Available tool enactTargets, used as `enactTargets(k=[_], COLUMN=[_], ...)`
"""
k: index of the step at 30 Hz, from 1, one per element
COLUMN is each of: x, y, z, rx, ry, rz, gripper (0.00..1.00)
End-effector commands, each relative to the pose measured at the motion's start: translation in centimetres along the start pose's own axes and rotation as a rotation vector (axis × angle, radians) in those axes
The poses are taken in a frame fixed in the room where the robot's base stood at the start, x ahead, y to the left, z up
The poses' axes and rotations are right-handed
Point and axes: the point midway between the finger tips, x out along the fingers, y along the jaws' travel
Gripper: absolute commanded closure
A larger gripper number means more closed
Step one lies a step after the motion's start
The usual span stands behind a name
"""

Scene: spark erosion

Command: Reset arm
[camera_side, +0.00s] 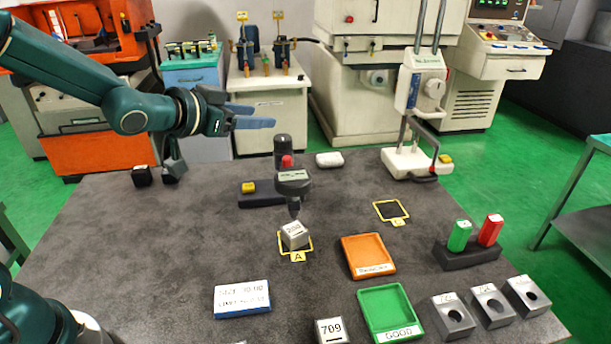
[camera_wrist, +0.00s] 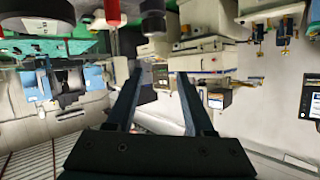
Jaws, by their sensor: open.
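My gripper (camera_side: 252,117) is raised above the back left of the dark table (camera_side: 140,240), pointing right, with its blue fingers level. It is open and empty. In the wrist view the two fingers (camera_wrist: 157,95) stand apart with nothing between them, and the room looks upside down or strongly tilted. A metal block (camera_side: 294,235) sits in the yellow square marked A, below and right of my gripper. A dark gauge-like device (camera_side: 293,183) stands just behind that block, its tip close above it; I cannot tell if they touch.
An orange tray (camera_side: 368,240) and a green tray marked GOOD (camera_side: 407,330) lie to the right. A block marked 709 (camera_side: 330,331) is at the front. Several holed blocks (camera_side: 490,303) sit front right. A height stand (camera_side: 410,160) is at the back. Square C (camera_side: 391,211) is empty.

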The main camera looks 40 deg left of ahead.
Motion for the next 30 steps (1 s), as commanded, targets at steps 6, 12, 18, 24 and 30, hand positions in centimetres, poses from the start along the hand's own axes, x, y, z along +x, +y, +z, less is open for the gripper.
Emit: enactTargets(k=[6,12,18,24,30], x=[-6.9,-14.0,-19.9,-22.6,-22.8], y=[0.0,2.1,5.1,6.6,6.7], z=[1.8,5.6,9.4,11.1,11.3], rx=[-0.052,-0.124,-0.172,-0.186,-0.187], ry=[-0.221,-0.439,-0.617,-0.697,-0.706], rz=[-0.096,-0.084,-0.005,0.047,0.051], gripper=[0.47,0.47,0.47,0.47,0.47])
